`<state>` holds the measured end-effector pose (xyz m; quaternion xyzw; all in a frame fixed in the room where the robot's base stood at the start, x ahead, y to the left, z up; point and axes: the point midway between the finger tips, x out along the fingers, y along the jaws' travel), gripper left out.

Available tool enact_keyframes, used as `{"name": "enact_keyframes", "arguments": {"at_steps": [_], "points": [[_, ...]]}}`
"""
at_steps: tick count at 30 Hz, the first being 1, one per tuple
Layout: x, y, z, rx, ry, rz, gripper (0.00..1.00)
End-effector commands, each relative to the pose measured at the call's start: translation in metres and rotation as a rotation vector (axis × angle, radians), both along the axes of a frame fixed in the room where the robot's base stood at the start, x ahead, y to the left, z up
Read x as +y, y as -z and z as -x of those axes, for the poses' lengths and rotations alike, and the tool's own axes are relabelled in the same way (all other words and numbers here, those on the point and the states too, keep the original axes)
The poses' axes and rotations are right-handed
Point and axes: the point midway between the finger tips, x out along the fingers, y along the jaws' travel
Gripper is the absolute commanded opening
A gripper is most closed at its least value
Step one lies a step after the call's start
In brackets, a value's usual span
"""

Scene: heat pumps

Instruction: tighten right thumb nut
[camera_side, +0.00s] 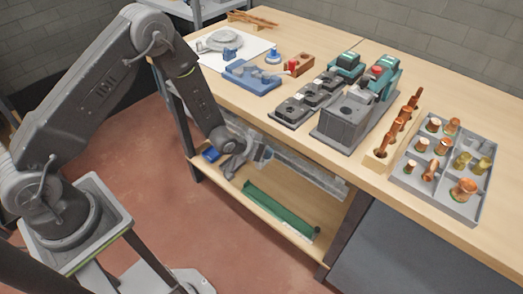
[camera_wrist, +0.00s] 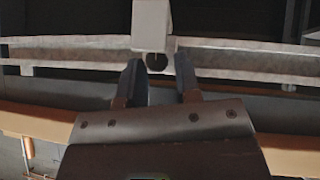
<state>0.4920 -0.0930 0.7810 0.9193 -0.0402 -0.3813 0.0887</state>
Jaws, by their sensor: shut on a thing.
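The right thumb nut, seen as a small dark round knob (camera_wrist: 157,62), sits under a pale bracket (camera_wrist: 151,25) in the wrist view. My gripper (camera_wrist: 158,72) has its two dark fingers on either side of the knob and is shut on it. The fingertips partly hide its sides. In the side view my gripper (camera_side: 260,156) is at the grey metal rail (camera_side: 305,172) below the table's front edge. The nut cannot be made out there. The rail also runs across the wrist view (camera_wrist: 70,52).
The wooden workbench (camera_side: 440,215) overhangs the rail. A lower shelf (camera_side: 268,220) holds a green channel (camera_side: 280,210) and a blue box (camera_side: 211,154). On the bench are a grey compartment tray (camera_side: 476,208) of copper fittings, a wooden rack (camera_side: 378,162) and a grey fixture (camera_side: 347,120).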

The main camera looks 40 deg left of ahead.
Motion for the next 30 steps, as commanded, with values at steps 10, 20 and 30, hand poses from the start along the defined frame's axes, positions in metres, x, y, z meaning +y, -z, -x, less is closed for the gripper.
{"name": "enact_keyframes", "arguments": {"at_steps": [10,20,30], "points": [[0.0017,0.0079,-0.0006,0.017,-0.01,-0.135,0.07],[0.0007,0.0082,-0.0006,0.018,-0.01,-0.255,0.0],[-0.0009,0.0086,-0.0008,0.017,-0.012,-0.388,0.0]]}}
